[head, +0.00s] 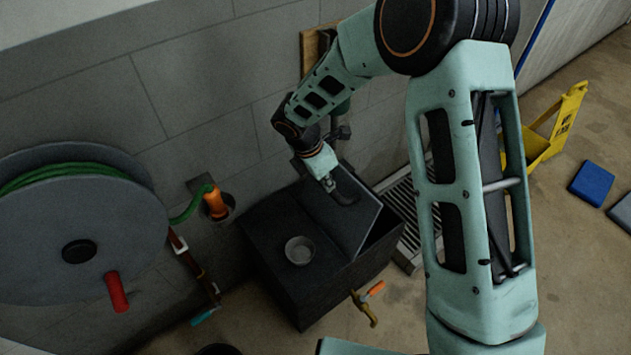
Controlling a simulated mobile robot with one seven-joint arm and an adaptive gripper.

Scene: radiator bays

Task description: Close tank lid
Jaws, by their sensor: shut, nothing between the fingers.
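The tank (318,290) is a dark box standing on the floor against the block wall, in the middle of the head view. Its dark lid (335,228) is a flat panel over the right part of the top. The lid sits tilted, with its right edge raised and a dark gap beneath it along the right side. My gripper (343,196) is shut and empty, over the upper part of the lid. I cannot tell whether its fingertips touch the lid.
A small round metal cup (299,250) sits on the tank top beside the lid. A tap with an orange handle (369,298) is at the tank's front. A hose reel (80,235) stands left. A floor grate (407,215), yellow stand (546,135) and blue pad (592,183) lie right.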

